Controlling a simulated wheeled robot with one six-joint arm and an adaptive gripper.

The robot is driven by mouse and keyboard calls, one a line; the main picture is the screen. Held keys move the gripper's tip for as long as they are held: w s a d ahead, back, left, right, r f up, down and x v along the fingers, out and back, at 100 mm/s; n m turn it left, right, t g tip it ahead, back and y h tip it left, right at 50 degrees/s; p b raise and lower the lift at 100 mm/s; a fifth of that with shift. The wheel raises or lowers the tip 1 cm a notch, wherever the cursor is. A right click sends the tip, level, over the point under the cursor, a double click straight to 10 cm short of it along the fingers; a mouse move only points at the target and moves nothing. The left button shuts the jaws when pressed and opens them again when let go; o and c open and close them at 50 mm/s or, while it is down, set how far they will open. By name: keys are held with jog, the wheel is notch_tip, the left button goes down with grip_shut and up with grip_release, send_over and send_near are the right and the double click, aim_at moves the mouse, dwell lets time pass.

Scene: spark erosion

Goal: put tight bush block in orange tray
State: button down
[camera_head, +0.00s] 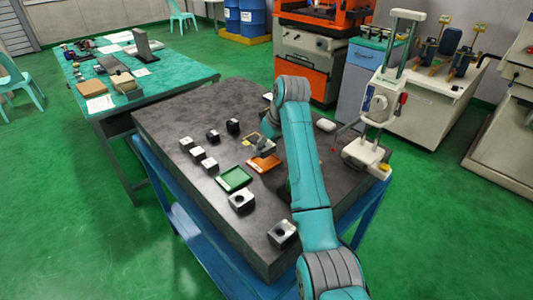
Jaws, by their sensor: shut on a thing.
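The orange tray (264,163) lies on the dark stone table top, left of my arm. My gripper (262,146) shows small and grey just behind the orange tray, partly hidden by my arm. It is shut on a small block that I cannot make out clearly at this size. I cannot tell whether the held block touches the table or hangs above it. Which block is the tight bush block cannot be read from labels here.
A green tray (234,179) lies left of the orange one. Two metal blocks with holes (242,200) (283,233), several small pale-topped blocks (198,154) and two black blocks (213,136) (233,126) stand around. A white height-gauge-like stand (366,155) stands at the right corner.

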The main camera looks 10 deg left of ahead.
aim_at(269, 148)
jog(key=shift+f, duration=1.6)
jog(key=shift+s+f, duration=0.1)
jog(key=shift+f, duration=0.3)
jog(key=shift+c, duration=1.4)
grip_release()
jog(key=shift+f, duration=0.3)
jog(key=shift+r, duration=0.2)
